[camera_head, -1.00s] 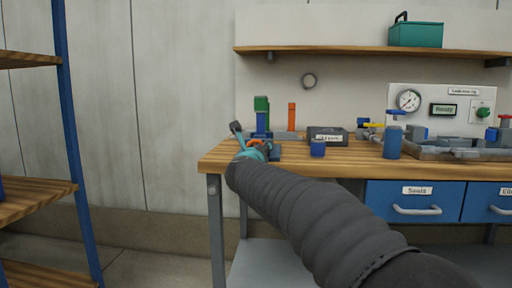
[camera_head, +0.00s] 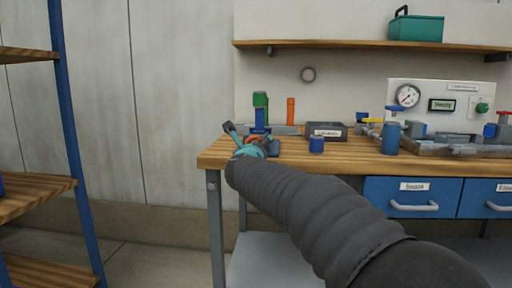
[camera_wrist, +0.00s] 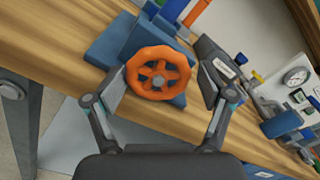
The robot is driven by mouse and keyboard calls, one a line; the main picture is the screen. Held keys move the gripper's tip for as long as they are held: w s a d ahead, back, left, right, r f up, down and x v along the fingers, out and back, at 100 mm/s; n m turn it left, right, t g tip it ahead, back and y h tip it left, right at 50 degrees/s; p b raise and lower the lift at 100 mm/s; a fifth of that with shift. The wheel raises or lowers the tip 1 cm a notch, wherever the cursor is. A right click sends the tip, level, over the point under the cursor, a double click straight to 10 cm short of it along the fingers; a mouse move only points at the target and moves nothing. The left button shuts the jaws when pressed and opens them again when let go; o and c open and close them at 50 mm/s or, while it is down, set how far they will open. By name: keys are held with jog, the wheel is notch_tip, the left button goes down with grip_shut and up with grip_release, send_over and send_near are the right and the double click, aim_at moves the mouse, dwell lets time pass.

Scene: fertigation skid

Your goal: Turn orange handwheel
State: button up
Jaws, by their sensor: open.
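The orange handwheel (camera_wrist: 158,73) is a spoked ring in the middle of the wrist view, mounted on a blue body (camera_wrist: 118,40) at the bench edge. In the head view only a bit of the orange wheel (camera_head: 252,139) shows behind my gripper. My gripper (camera_wrist: 166,92) is open, with one finger left of the wheel and the other right of it. The wheel appears between the fingers; I cannot tell whether either finger touches it. In the head view my gripper (camera_head: 246,140) is at the left end of the bench.
The wooden bench (camera_head: 345,165) holds a dark labelled box (camera_head: 326,131), a small blue cup (camera_head: 317,144) and a taller blue cylinder (camera_head: 390,138). A gauge panel (camera_head: 440,105) stands at the right. A blue-framed shelf (camera_head: 65,130) is at the left.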

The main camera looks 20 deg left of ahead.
jog(key=v, duration=0.7)
jog(key=shift+s, duration=0.4)
jog(key=shift+d, duration=0.1)
